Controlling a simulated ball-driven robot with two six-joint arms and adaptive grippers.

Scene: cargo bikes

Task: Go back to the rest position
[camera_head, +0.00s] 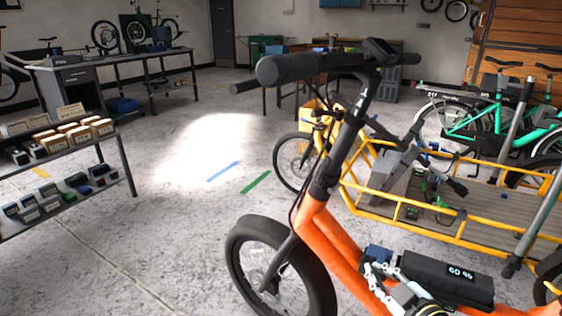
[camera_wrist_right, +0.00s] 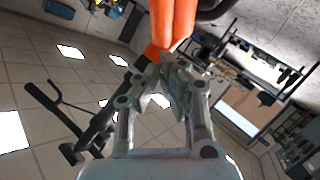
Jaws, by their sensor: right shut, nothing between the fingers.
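My right gripper (camera_head: 370,268) shows low in the head view, in front of the orange bike frame (camera_head: 335,245) and beside the black battery (camera_head: 440,276) whose display reads 60 %. Its pale fingers are together with nothing between them. In the right wrist view the fingertips (camera_wrist_right: 172,68) meet close to the orange tube (camera_wrist_right: 172,22) in the picture; I cannot tell whether they touch it. A small blue part (camera_head: 378,253) shows just behind the fingers. My left gripper is not in view.
A yellow cargo bike (camera_head: 450,238) stands behind the orange one, with green bikes (camera_head: 475,122) at the right. A shelf (camera_head: 62,208) with boxes stands at the left. The floor (camera_head: 170,215) between shelf and bikes is clear, with blue and green tape strips.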

